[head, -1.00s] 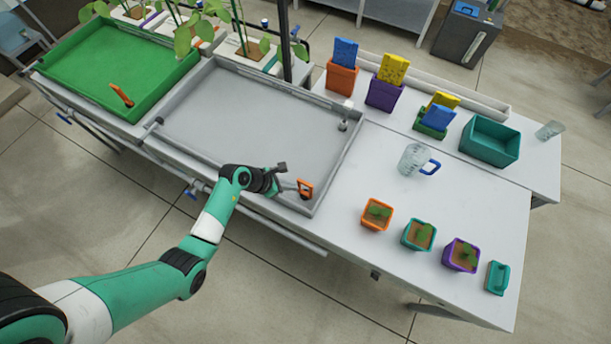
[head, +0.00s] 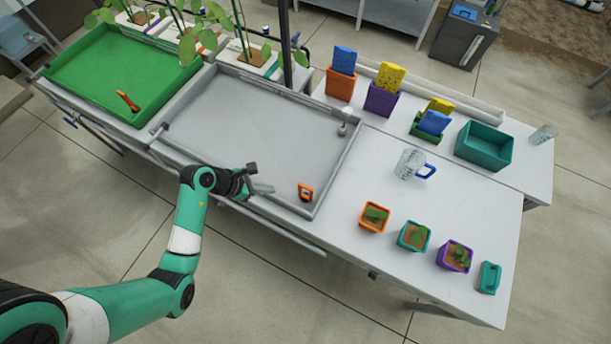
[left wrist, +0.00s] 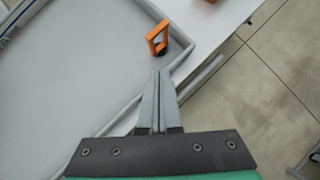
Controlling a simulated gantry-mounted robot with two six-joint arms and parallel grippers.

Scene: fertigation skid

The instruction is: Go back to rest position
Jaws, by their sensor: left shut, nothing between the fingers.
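My left gripper (head: 262,188) is over the front edge of the grey tray, left of the orange-handled object. In the left wrist view its fingers (left wrist: 158,80) are together with nothing between them. The orange-handled object (head: 305,191) sits in the tray's front right corner, apart from the fingers. It also shows in the left wrist view (left wrist: 158,35), just beyond the fingertips. My right gripper is not in view.
The grey tray (head: 330,174) is otherwise mostly empty. A green tray (head: 160,112) holding an orange tool (head: 127,101) is at left. A clear jug (head: 408,164), small potted seedlings (head: 372,218) and a teal bin (head: 484,147) stand at right. Open floor lies in front.

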